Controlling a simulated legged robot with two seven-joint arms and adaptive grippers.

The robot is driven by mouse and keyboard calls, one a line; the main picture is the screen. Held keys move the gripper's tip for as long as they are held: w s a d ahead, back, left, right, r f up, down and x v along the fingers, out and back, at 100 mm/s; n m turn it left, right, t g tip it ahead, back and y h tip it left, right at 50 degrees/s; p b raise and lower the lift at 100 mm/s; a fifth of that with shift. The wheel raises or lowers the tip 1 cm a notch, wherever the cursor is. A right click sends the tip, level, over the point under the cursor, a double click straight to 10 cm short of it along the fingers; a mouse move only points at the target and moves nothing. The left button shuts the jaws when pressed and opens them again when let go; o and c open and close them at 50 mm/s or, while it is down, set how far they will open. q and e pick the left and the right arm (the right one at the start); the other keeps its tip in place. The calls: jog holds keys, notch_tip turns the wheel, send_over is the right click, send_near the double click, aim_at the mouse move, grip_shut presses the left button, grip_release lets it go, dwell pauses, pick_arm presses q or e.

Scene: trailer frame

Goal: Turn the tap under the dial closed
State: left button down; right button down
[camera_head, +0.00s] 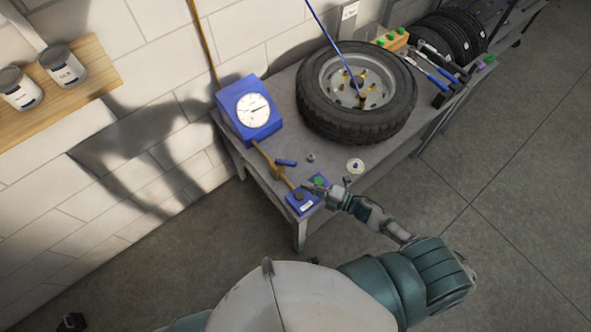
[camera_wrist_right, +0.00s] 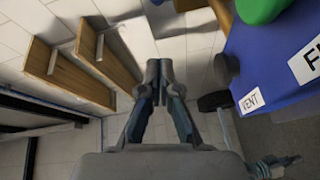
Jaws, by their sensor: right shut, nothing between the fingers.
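The dial (camera_head: 252,110) has a white face in a blue housing and stands at the table's back left corner. A brass pipe runs down from it. The tap's blue lever (camera_head: 286,162) sits on this pipe below the dial and lies across it. My right gripper (camera_head: 312,186) is shut and empty over the blue button box, right of and below the tap. In the right wrist view its fingertips (camera_wrist_right: 160,68) meet; the tap does not show there. A small dark piece at the lower left edge of the head view may be my left gripper; its fingers cannot be made out.
The blue button box (camera_head: 303,204) has a green and a dark button; its VENT label shows in the right wrist view (camera_wrist_right: 251,100). A wheel (camera_head: 398,118) lies on the grey table. A small round white item (camera_head: 355,166) lies nearby. A wall shelf (camera_head: 88,70) holds jars.

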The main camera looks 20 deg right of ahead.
aim_at(286, 164)
jog(key=x, duration=0.6)
jog(key=shift+r, duration=0.15)
jog(key=w, duration=0.1)
jog(key=w+d, duration=0.1)
jog(key=w+f, duration=0.1)
jog(key=shift+w+d, duration=0.25)
jog(key=shift+d, duration=0.15)
jog(key=shift+d, duration=0.1)
